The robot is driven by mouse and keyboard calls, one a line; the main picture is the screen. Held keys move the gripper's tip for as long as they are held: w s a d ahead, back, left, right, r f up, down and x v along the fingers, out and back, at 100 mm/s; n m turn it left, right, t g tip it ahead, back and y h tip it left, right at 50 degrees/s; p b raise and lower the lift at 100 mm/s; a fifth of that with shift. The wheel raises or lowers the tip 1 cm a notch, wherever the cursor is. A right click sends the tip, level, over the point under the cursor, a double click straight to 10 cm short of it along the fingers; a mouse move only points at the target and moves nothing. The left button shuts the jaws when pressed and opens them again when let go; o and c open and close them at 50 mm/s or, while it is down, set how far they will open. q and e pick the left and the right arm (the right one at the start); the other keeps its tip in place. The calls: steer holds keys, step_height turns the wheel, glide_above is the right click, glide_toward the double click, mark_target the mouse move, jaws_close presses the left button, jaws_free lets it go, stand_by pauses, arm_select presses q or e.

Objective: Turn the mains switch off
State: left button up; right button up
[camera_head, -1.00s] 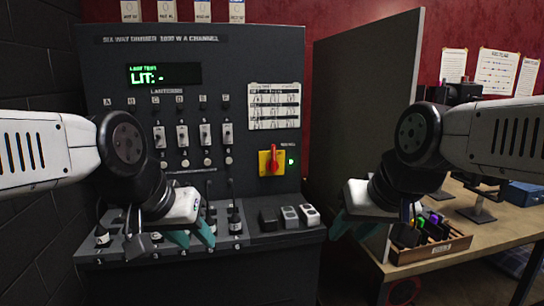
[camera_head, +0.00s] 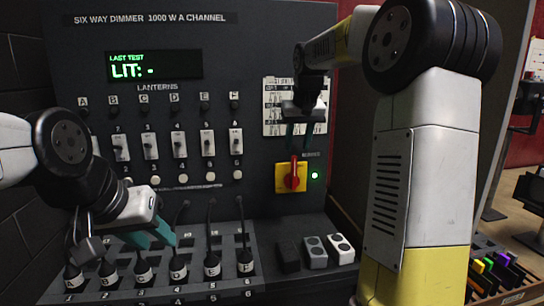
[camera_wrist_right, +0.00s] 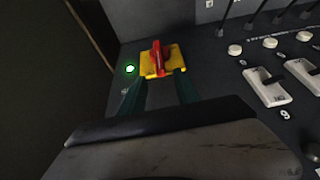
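The mains switch is a red rotary handle (camera_head: 291,177) on a yellow square plate (camera_head: 280,178), low on the right of the dark dimmer panel. The handle stands upright, and a green lamp (camera_head: 315,175) glows beside it. My right gripper (camera_head: 299,148) hangs just above the handle with its teal fingers pointing down. In the right wrist view the fingers (camera_wrist_right: 158,90) are apart and reach the plate's edge, with the red handle (camera_wrist_right: 157,58) just beyond their tips. Contact cannot be told. My left gripper (camera_head: 158,236) is open and empty over the plug shelf.
Several black plugs with cables (camera_head: 178,262) stand on the shelf below. Small rocker blocks (camera_head: 316,252) sit under the switch. A printed chart (camera_head: 280,105) is partly behind my right gripper.

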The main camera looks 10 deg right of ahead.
mark_target(295, 156)
steer(key=shift+w+f, duration=0.3)
steer(key=shift+w, duration=0.05)
steer(key=x, duration=0.7)
jaws_close()
stand_by(1.1)
